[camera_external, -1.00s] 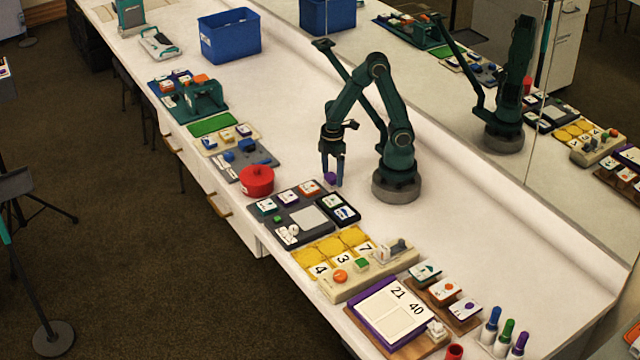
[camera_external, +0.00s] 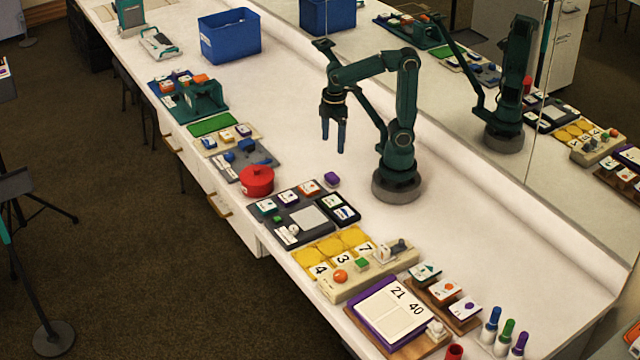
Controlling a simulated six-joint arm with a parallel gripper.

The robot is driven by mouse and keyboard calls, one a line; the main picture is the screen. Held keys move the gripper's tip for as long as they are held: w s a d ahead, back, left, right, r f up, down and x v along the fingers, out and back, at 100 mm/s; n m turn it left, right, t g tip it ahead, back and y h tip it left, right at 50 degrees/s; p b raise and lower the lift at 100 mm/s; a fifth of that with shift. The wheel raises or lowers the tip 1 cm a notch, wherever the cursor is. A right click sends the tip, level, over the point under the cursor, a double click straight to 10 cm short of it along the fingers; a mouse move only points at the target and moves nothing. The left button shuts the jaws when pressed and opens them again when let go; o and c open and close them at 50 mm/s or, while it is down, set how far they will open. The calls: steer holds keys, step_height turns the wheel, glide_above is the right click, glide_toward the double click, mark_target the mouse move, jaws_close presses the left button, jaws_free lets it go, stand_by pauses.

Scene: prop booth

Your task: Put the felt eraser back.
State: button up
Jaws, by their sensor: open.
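A small purple block (camera_external: 332,180), possibly the felt eraser, lies on the white counter. It is just beyond the grey board (camera_external: 283,243) with picture tiles and in front of my arm's base. I cannot make out its material at this size. My gripper (camera_external: 333,145) is open and empty, fingers pointing down, raised above and behind the block, apart from it. A purple-framed white board (camera_external: 388,323) with the numbers 21 and 40 lies near the front, with a small white piece (camera_external: 436,328) at its right corner.
A red round pot (camera_external: 257,181) stands left of the block. Yellow number tiles (camera_external: 343,259) and a cream rack (camera_external: 370,275) lie nearer the front. Several coloured markers (camera_external: 506,333) stand at front right. A blue bin (camera_external: 230,38) is at the back. A mirror wall borders the right.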

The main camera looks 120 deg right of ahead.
steer(key=w+a+r+t, duration=0.1)
steer(key=a+t, duration=0.4)
steer(key=a, duration=0.3)
steer(key=shift+a+r, duration=0.2)
steer(key=shift+r, duration=0.2)
steer(key=shift+w, duration=0.1)
stand_by(0.6)
